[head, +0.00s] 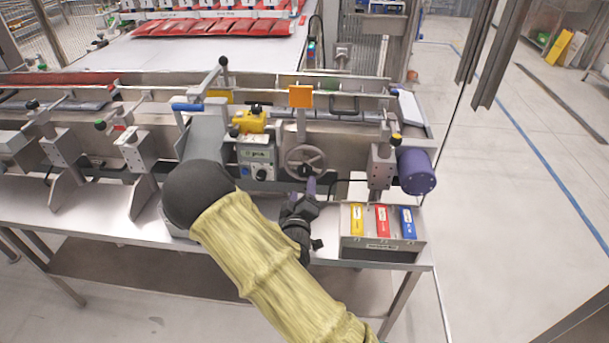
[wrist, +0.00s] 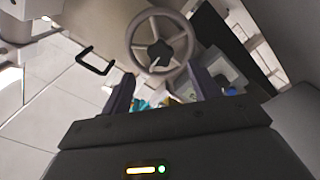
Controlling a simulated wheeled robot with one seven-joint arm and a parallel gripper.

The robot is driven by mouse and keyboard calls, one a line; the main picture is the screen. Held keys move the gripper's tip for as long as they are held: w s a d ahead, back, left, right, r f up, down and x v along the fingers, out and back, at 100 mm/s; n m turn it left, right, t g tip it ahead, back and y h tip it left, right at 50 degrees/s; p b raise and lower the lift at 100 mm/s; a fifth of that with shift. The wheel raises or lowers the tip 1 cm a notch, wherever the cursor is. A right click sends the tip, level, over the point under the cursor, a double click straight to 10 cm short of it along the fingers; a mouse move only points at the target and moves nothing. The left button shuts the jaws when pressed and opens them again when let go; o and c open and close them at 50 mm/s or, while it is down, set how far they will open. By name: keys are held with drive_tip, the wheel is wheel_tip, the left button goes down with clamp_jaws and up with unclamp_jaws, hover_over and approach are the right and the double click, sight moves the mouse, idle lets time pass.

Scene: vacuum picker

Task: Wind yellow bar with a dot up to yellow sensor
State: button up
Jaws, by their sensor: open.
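A grey handwheel (head: 305,161) with a dark hub stands on the front of the machine. My gripper (head: 310,185) is open just below and in front of it. In the wrist view the handwheel (wrist: 158,50) lies beyond the two spread fingers (wrist: 165,90), with nothing between them. A yellow block (head: 249,122) with a dark knob sits left of the wheel, on top of a grey-green box. Another yellow piece (head: 218,96) shows further left. I cannot tell which is the sensor or the dotted bar; no dot is readable.
A box with yellow, red and blue labels (head: 382,246) stands right of my gripper. A purple cylinder (head: 417,172) is right of the wheel. A black loop handle (wrist: 95,61) shows in the wrist view. Red packs (head: 210,28) lie at the back.

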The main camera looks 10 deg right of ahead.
sight(305, 173)
drive_tip(key=x, duration=0.7)
drive_tip(key=shift+f, duration=0.1)
drive_tip(key=c, duration=1)
